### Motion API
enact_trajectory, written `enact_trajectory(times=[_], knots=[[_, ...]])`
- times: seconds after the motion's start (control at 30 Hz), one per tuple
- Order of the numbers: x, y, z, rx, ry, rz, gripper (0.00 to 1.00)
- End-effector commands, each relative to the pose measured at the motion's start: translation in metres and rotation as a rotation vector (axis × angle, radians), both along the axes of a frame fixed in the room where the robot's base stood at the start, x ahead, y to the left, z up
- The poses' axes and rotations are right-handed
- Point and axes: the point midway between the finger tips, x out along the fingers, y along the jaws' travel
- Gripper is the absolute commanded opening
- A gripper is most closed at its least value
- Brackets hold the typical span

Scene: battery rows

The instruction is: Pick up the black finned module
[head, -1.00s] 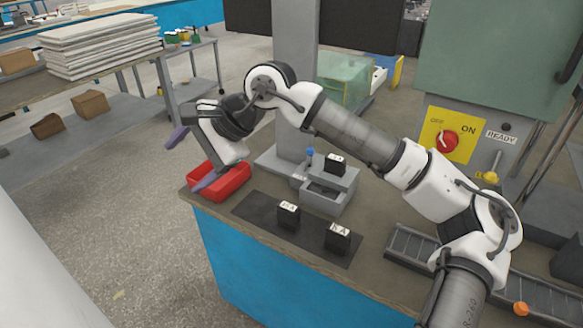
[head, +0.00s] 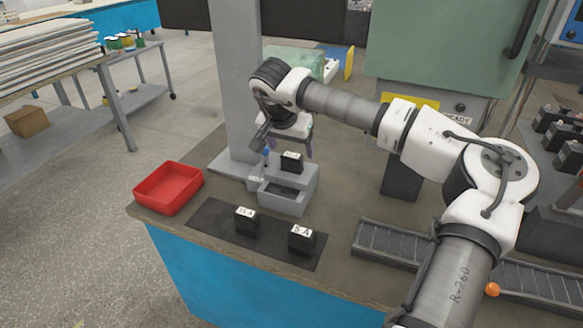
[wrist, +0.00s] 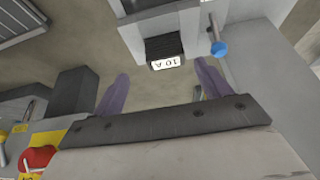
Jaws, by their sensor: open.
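A black module (head: 291,162) with a white label on top sits upright on the grey fixture. In the wrist view the module (wrist: 164,46) is labelled "10 A"; its fins are too small to make out. Two similar black modules, one at left (head: 246,222) and one labelled "5 A" (head: 301,239), stand on a dark mat. My gripper (head: 290,148) is open and empty, pointing down just above the module on the fixture. In the wrist view its purple fingers (wrist: 161,76) are spread wider than the module, which lies between and ahead of their tips.
The grey fixture (head: 284,202) has an open pocket in front and a blue-topped pin (wrist: 219,49) close beside the module. A grey column rises behind it. A red bin (head: 168,187) stands left of the mat (head: 213,216). A roller track (head: 385,242) lies right.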

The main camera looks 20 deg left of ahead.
Motion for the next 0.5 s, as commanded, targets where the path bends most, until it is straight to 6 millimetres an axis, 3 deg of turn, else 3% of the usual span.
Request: enact_trajectory(times=[0.17,0.5], knots=[[0.005,0.001,-0.01,0.002,0.002,0.001,0.76],[0.026,0.007,-0.049,0.002,0.003,0.0,0.76]])
